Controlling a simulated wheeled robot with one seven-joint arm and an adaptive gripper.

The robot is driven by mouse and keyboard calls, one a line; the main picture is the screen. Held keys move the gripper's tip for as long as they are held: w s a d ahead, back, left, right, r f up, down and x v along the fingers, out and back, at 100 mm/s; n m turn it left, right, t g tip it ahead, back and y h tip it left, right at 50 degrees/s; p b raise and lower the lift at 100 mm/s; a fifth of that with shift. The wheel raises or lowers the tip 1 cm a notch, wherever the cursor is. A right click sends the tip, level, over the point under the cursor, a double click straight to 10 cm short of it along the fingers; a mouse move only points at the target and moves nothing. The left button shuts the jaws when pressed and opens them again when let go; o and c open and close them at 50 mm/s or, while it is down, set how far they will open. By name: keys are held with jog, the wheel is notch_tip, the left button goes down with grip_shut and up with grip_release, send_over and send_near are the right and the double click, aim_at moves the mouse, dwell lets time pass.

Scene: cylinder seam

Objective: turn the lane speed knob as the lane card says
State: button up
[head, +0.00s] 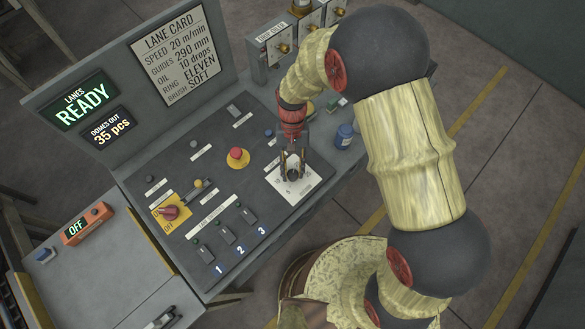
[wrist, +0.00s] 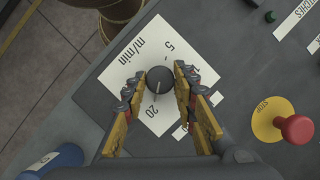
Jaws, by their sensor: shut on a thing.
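The lane speed knob (wrist: 161,81) is a dark round knob on a white dial plate (wrist: 125,68) marked m/min, with 5 and 20 readable. Its pale pointer line lies roughly toward the 20, though its exact setting is hard to tell. My gripper (wrist: 160,76) has one finger on each side of the knob and is shut on it. In the head view my gripper (head: 292,165) covers most of the knob above the white plate (head: 304,182). The lane card (head: 172,52) reads speed 20 m/min.
A red stop button (wrist: 298,129) on a yellow disc is beside the dial; it shows in the head view (head: 238,157). A red rotary switch (head: 170,212) is at the panel's left. The sign (head: 85,101) reads READY.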

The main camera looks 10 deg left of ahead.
dwell(0.3)
jog(key=o, duration=1.1)
jog(key=shift+o, duration=0.2)
jog(key=v, duration=1.2)
